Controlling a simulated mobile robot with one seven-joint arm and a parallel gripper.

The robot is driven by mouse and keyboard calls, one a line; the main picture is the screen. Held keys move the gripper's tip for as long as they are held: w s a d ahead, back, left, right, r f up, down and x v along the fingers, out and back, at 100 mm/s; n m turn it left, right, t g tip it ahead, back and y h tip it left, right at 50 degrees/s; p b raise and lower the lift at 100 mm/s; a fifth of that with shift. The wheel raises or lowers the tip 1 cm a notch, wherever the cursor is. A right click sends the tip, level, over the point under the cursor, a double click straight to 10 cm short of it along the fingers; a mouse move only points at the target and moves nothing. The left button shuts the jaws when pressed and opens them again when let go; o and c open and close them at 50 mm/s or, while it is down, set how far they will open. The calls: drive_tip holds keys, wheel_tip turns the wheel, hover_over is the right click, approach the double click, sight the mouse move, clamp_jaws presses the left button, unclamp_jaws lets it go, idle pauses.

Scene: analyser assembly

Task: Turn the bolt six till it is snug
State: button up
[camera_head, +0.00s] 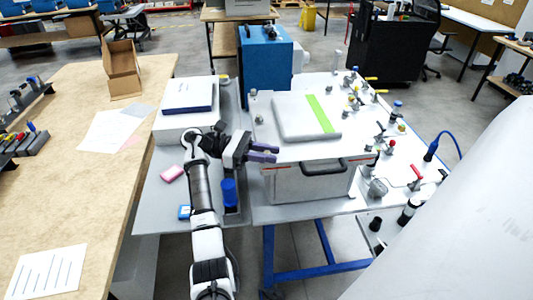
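My gripper (277,154) is at the front left of the analyser assembly, with its fingers pointing right. A gap shows between the two purple-grey fingers, and I see nothing held in it. The fingers are close to the left front part of the white top plate (268,112). A grey box with a dark handle (312,184) sits below the plate's front edge. I cannot make out bolt six; the bolts are too small to tell apart or are hidden behind my gripper.
A light grey cover with a green stripe (297,118) lies on the plate. Several valves and fittings (380,133) stand to the right. A blue cylinder (229,192) stands below my gripper. A white box (190,108) and blue cabinet (264,60) are behind. A wooden table (60,180) is left.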

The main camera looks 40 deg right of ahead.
drive_tip(key=shift+o, duration=1.4)
drive_tip(key=b+v, duration=0.7)
drive_tip(key=v, duration=0.6)
drive_tip(key=shift+w+a, duration=0.3)
